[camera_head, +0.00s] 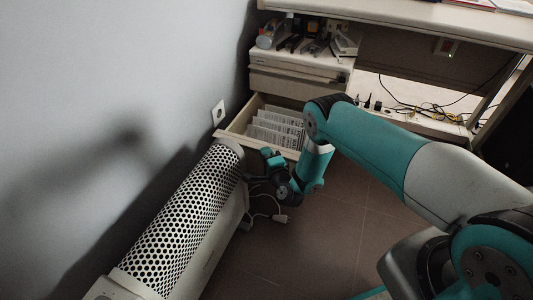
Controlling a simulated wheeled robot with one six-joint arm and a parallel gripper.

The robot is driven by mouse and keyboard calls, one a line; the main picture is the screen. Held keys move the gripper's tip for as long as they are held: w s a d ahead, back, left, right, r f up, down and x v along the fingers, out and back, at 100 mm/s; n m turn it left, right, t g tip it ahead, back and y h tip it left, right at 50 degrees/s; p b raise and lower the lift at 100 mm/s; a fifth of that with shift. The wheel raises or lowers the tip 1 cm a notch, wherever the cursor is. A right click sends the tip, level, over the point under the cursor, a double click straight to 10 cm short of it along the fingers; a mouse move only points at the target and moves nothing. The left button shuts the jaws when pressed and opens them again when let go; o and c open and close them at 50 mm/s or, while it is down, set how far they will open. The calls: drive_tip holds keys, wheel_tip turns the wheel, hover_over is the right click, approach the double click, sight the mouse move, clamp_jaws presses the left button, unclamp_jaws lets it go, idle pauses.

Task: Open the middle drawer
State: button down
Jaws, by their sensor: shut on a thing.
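The drawer unit (300,62) stands under the desk against the wall. Two closed drawer fronts (290,84) show in its upper part. Below them a drawer (233,131) is pulled out, with a row of upright papers or folders (275,127) inside. Whether another drawer lies below it is hidden. My arm reaches in from the right and bends down in front of this drawer. My gripper (264,166) is at the drawer's front, left of its middle, and is shut on it. The handle and the exact contact are hidden by the gripper.
A white perforated cylinder (185,210) on a pale base lies close left of my gripper, along the grey wall. A cable with a plug (280,218) lies on the floor. Small items (290,42) sit on the unit. The brown floor (330,235) is otherwise clear.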

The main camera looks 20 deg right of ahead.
drive_tip(key=c, duration=1.2)
unclamp_jaws()
drive_tip(key=shift+a, duration=0.25)
drive_tip(key=shift+c, duration=0.2)
drive_tip(key=shift+d, duration=0.25)
drive_tip(key=shift+s+r+p, duration=0.25)
drive_tip(key=shift+s+p, duration=0.15)
drive_tip(key=shift+p, duration=0.8)
drive_tip(key=s+d+p, duration=0.1)
drive_tip(key=s+p, duration=0.7)
drive_tip(key=s, duration=0.8)
drive_tip(key=shift+s+d+f+p, duration=0.25)
drive_tip(key=shift+d+p, duration=0.15)
